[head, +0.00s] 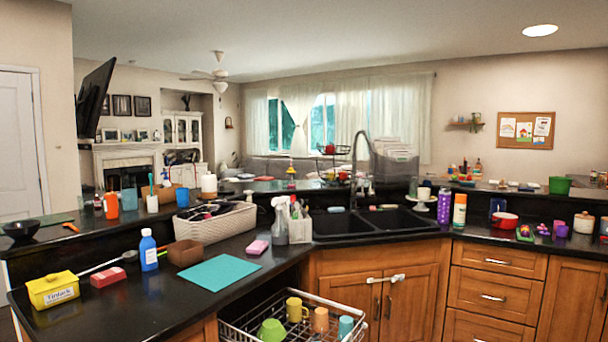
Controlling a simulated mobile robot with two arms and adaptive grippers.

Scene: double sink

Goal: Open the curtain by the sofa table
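Pale, sheer curtains (398,112) hang over the window on the far wall, beyond the counter. The curtains are partly parted, and bare window glass (322,122) shows between the panels. A grey sofa (262,166) shows low under the window, mostly hidden behind the raised counter. I cannot make out a sofa table. Neither of my grippers is in view.
A black counter with a double sink (372,222) and tall faucet (356,160) stands between me and the window. A pulled-out dish rack (290,318) with cups is low in front. Bottles, a woven basket (215,225) and a yellow box (53,290) crowd the counter.

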